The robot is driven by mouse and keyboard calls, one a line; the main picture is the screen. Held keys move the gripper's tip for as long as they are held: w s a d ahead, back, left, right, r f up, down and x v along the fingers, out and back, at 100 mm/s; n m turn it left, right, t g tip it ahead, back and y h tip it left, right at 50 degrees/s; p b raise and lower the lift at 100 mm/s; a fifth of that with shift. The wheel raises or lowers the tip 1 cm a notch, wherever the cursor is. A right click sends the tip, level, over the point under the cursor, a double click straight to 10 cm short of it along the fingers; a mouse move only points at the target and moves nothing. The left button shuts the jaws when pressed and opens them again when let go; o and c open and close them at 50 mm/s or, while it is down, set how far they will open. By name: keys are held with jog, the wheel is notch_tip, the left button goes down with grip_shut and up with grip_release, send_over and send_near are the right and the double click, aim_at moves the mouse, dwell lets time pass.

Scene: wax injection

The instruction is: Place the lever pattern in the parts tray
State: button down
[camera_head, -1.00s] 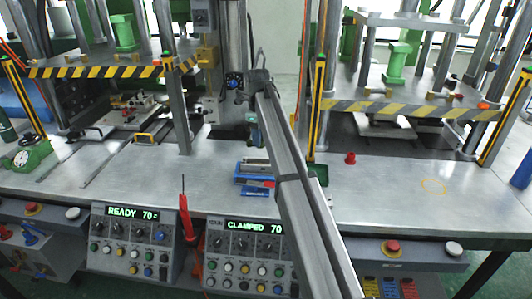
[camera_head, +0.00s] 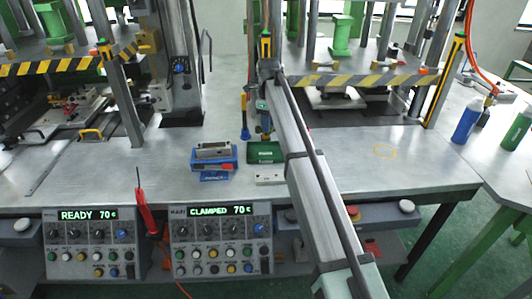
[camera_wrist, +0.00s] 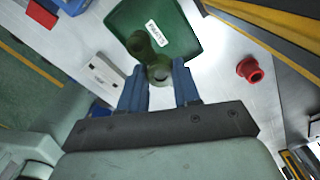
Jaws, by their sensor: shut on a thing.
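The lever pattern (camera_wrist: 148,48) is dark olive green with a rounded end. It lies between the blue fingertips of my gripper (camera_wrist: 160,82) in the wrist view, and my gripper is shut on it. The parts tray (camera_wrist: 178,14) is green with a white label. It shows beyond the fingertips, and the pattern overlaps its near part in that view. In the head view my gripper (camera_head: 266,137) hangs at the tray (camera_head: 264,152), just left of my arm. The pattern cannot be made out there, and I cannot tell its height above the tray.
A blue box (camera_head: 213,158) with items on it stands left of the tray. A pale block (camera_head: 269,176) lies in front of the tray. A red knob (camera_wrist: 250,70) stands to the tray's right in the wrist view. Striped press guards (camera_head: 350,81) rise behind.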

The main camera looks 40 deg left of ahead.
aim_at(268, 153)
jog(key=shift+f, duration=4.95)
jog(key=shift+f, duration=0.1)
jog(key=c, duration=0.8)
grip_release()
notch_tip(268, 153, up, 12)
jog(key=shift+r, duration=0.15)
